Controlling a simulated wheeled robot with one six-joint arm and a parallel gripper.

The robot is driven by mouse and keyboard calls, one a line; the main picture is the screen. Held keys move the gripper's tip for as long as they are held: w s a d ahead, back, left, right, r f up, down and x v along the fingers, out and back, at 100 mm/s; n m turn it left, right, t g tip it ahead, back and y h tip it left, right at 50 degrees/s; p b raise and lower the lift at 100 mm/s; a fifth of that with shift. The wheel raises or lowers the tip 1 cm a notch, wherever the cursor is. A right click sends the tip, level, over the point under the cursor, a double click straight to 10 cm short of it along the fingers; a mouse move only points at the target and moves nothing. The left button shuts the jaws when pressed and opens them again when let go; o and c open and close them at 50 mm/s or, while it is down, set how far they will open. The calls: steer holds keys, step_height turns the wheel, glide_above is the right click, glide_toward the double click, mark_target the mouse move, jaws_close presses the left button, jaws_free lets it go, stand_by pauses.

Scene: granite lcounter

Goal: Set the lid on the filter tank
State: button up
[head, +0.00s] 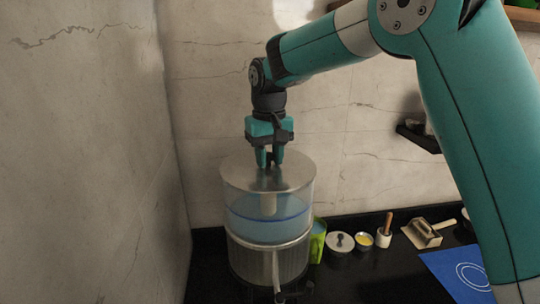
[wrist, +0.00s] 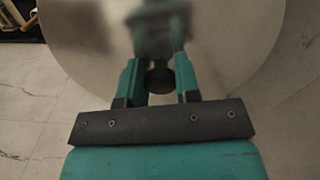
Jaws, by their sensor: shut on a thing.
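The filter tank (head: 268,232) stands upright at the back left of the counter, with a clear upper part, a blue band and a metal lower part. The round metal lid (head: 245,174) lies level at the top of the tank; I cannot tell whether it touches the rim all round. My gripper (head: 270,165) points down over the lid's middle and is shut on its dark knob. In the wrist view the lid (wrist: 85,50) fills most of the picture, and my gripper's fingers (wrist: 158,80) stand either side of the knob (wrist: 158,80).
Right of the tank stand a green container (head: 317,241), a small lidded pot (head: 340,242), a yellow-filled cup (head: 364,240), a wooden-handled tool (head: 386,230) and a beige block-like item (head: 422,233). A blue mat (head: 455,272) lies at right. The wall is close at left and behind.

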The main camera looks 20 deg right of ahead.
steer(key=shift+f+b, duration=0.4)
steer(key=shift+f, duration=0.35)
steer(key=o, duration=1)
steer(key=shift+r, duration=0.1)
step_height(320, 180, up, 17)
steer(key=b, duration=0.2)
steer(key=s+a+f+n+y+b, duration=0.2)
steer(key=s+f+b, duration=0.3)
steer(key=s+f, duration=0.9)
steer(key=s+a+f+n+y+b, duration=0.2)
steer(key=s+f+n+b, duration=0.2)
steer(key=s+f, duration=1.1)
steer(key=shift+s+a+f+b, duration=0.2)
steer(key=shift+s+f+b, duration=0.05)
steer(key=shift+s+b, duration=0.95)
